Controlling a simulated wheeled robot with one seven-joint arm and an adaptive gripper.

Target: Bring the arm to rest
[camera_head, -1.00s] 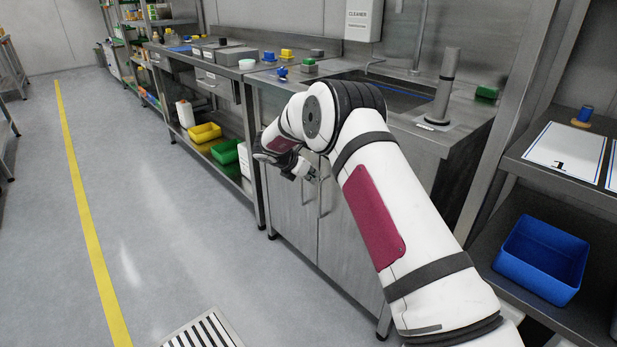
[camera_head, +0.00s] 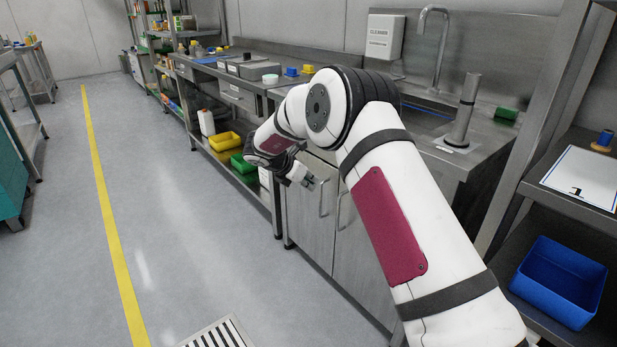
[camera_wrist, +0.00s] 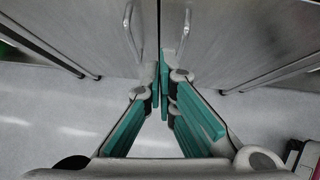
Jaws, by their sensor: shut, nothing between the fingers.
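My arm reaches up from the lower right of the head view, bends at the elbow, and hangs down in front of the sink cabinet. My gripper (camera_head: 306,180) is at its end, close to the cabinet doors (camera_head: 308,212). In the wrist view my gripper (camera_wrist: 163,92) is shut with its teal-padded fingers together and nothing between them. It points towards the gap between the two doors (camera_wrist: 95,30). Whether the fingertips touch the doors cannot be told.
The steel sink counter (camera_head: 455,160) runs behind my arm, with a grey cylinder (camera_head: 466,110) standing on it. A blue bin (camera_head: 560,285) sits on the right shelf. A yellow bin (camera_head: 225,141) and a green bin (camera_head: 243,162) are on the lower left shelf. The floor (camera_head: 190,240) at left is clear.

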